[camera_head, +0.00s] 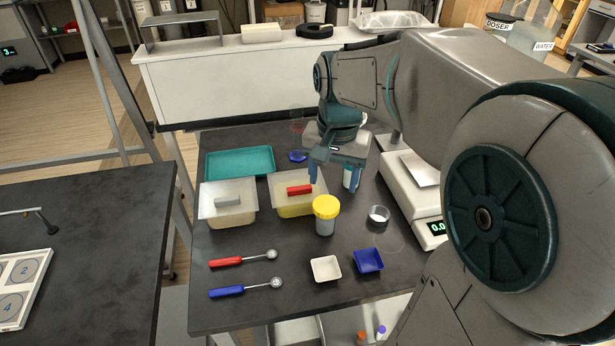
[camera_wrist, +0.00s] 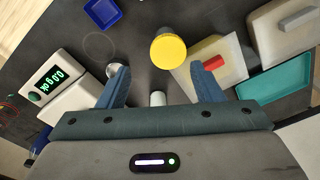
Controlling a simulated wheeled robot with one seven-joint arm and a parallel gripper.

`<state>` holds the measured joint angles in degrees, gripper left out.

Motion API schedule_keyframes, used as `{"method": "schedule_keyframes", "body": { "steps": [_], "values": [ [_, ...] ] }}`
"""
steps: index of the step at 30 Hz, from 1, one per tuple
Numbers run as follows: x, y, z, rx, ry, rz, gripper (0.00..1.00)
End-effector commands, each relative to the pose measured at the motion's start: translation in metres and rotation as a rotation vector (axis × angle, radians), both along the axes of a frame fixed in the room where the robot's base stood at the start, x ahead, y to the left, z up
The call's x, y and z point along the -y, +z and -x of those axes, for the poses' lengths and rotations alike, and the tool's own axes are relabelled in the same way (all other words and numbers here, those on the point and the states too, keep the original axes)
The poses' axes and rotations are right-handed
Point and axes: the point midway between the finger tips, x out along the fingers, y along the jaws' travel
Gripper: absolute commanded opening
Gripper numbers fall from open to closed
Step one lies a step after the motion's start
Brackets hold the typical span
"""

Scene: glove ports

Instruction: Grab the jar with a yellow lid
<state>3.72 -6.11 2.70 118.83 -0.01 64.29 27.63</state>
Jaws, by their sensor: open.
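The jar with a yellow lid (camera_head: 326,213) stands upright on the dark table in front of the container with the red handle. Its lid (camera_wrist: 168,51) also shows in the wrist view, ahead of the fingers and a little right of their middle. My gripper (camera_head: 333,181) is open, with its blue fingers pointing down behind the jar. In the wrist view its two fingertips (camera_wrist: 161,78) are spread wide. The jar is beyond them and apart from them. A small white-topped container (camera_wrist: 157,98) sits between the fingers in that view, and nothing is visibly held.
A container with a red handle (camera_head: 288,205) is left of the jar, near a white-handled one (camera_head: 212,217). A small glass dish (camera_head: 378,214) and scale (camera_head: 400,185) are right. White (camera_head: 326,268) and blue (camera_head: 368,260) trays and two spoons lie in front. A teal tray (camera_head: 222,163) is behind.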

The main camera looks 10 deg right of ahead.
Motion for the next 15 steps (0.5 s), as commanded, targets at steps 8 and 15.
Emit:
{"method": "schedule_keyframes", "body": {
  "steps": [8,15],
  "values": [
    [0.0,-0.013,-0.029,-0.054,-0.118,-0.008,0.6],
    [-0.001,-0.057,-0.029,-0.058,-0.119,-0.009,0.6]
  ]
}}
